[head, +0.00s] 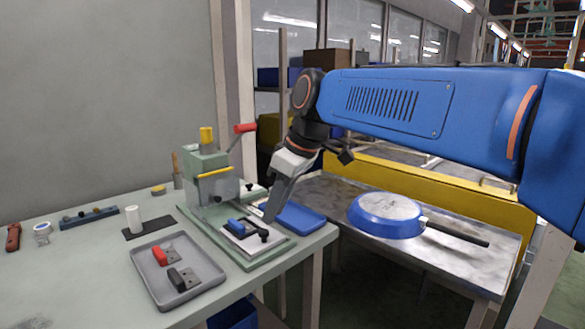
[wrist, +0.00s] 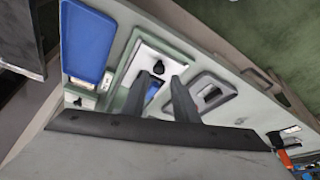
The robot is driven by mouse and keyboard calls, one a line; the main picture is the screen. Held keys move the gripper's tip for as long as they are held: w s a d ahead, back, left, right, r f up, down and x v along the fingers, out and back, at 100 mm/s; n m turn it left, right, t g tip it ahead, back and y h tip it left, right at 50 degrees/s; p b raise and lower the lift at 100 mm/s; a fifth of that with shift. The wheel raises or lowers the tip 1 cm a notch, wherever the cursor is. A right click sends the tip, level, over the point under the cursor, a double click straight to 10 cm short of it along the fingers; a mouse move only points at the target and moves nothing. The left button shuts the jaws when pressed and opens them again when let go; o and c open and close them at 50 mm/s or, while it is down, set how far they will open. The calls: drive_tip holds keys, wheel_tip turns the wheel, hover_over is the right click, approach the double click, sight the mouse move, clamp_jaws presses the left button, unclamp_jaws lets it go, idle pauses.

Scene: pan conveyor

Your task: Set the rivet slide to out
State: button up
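The rivet slide (head: 257,248) is a pale plate at the front of the green rivet press (head: 205,163), with a blue block and black knobs on it. In the wrist view the pale slide plate (wrist: 140,62) shows beyond my fingers, with a black knob and part of the blue block visible. My gripper (head: 268,220) points down just behind and right of the blue block in the head view. In the wrist view my gripper (wrist: 162,78) has its two fingers apart with nothing held. Whether a finger touches the slide I cannot tell.
A grey tray (head: 150,290) with a red and a black piece lies left of the slide. A blue tray (head: 305,220) lies to its right. A red-knobbed lever (head: 245,128) rises from the press. A blue pan (head: 385,228) sits on the metal table at right.

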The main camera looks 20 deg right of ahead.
drive_tip(key=v, duration=1.1)
drive_tip(key=shift+d+r, duration=0.2)
drive_tip(key=shift+r, duration=0.15)
drive_tip(key=shift+s, duration=0.1)
drive_tip(key=s+d+f+m+h, duration=0.1)
drive_tip(key=s+f+m, duration=0.3)
drive_tip(key=f, duration=1.1)
drive_tip(key=s+d+f+m+t+h, duration=0.1)
drive_tip(key=s+f+m, duration=0.3)
drive_tip(key=s+f, duration=0.4)
wheel_tip(320, 180, down, 7)
drive_tip(key=shift+s+d+h, duration=0.15)
drive_tip(key=shift+d+h, duration=0.25)
drive_tip(key=shift+d, duration=0.15)
